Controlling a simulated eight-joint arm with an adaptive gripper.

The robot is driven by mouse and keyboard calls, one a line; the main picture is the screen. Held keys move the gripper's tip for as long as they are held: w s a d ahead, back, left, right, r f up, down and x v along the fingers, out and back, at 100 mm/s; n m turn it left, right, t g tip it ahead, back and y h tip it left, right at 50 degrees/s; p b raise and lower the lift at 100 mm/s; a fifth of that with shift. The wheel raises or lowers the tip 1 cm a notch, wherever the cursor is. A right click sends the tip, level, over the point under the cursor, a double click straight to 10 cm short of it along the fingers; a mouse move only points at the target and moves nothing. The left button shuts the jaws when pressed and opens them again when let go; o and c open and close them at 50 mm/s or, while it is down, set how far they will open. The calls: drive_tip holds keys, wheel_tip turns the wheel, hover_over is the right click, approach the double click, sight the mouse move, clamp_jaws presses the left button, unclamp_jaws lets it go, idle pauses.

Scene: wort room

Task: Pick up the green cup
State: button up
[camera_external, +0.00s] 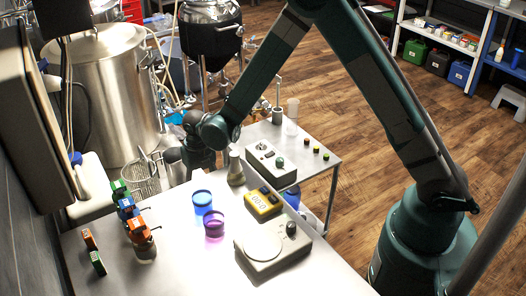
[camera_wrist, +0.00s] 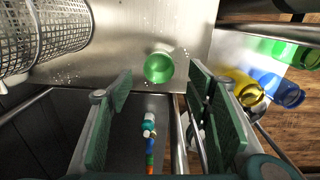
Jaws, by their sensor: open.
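A green cup (camera_wrist: 158,67) shows from above in the wrist view, on a grey metal surface. It lies ahead of the gap between my fingertips, apart from both. My gripper (camera_wrist: 160,90) is open, with a green-padded finger on each side and nothing between the pads. In the external view my gripper (camera_external: 198,160) hangs at the far edge of the steel table, near the wire basket. I cannot make out the green cup in the external view; my gripper may hide it.
A blue cup (camera_external: 202,202), a purple cup (camera_external: 214,224), a flask (camera_external: 236,168), a yellow timer (camera_external: 263,203) and a scale (camera_external: 272,250) stand on the table (camera_external: 185,270). A wire basket (camera_wrist: 55,30) is at upper left in the wrist view. Coloured containers (camera_wrist: 283,92) are at right.

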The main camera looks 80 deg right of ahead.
drive_tip(key=shift+f+b, duration=0.35)
drive_tip(key=shift+f, duration=0.9)
drive_tip(key=shift+f, duration=0.1)
drive_tip(key=shift+w+f+b, duration=0.15)
drive_tip(key=shift+f+b, duration=0.4)
drive_tip(key=shift+f, duration=0.7)
drive_tip(key=shift+w+f+b, duration=0.1)
drive_tip(key=shift+f+b, duration=0.4)
drive_tip(key=shift+f, duration=0.75)
drive_tip(key=shift+c, duration=0.5)
drive_tip(key=c, duration=0.9)
